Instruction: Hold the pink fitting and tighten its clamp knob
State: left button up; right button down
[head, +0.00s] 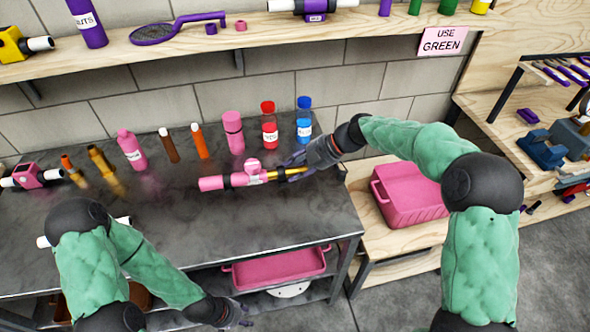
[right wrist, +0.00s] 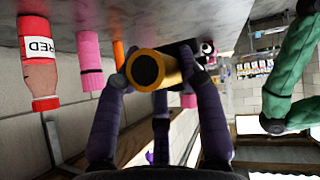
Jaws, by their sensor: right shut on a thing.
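The pink fitting (head: 222,182) is in the middle of the head view, above the dark tabletop. A pink round clamp knob (head: 254,165) stands up from its middle, beside a small white-and-yellow part. A gold tube (head: 287,172) with a dark band extends from its right end. My right gripper (head: 292,168) is shut on this tube from the right. In the right wrist view, the tube's black-centred end (right wrist: 145,71) shows between the fingers, and the pink part is mostly hidden behind it. My left gripper (head: 236,313) is low in front of the table, away from the fitting; its finger opening is unclear.
Red (head: 269,127) and blue (head: 304,120) bottles and a pink cylinder (head: 233,132) stand close behind the fitting. More bottles and tubes stand left. A pink crate (head: 410,192) sits right of the table. A pink bin (head: 275,270) sits underneath. The front tabletop is largely clear.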

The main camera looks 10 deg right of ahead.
dwell(0.5)
jog(key=shift+f+b, duration=3.8)
jog(key=shift+b, duration=0.6)
jog(key=shift+f, duration=2.6)
jog(key=shift+s, duration=0.1)
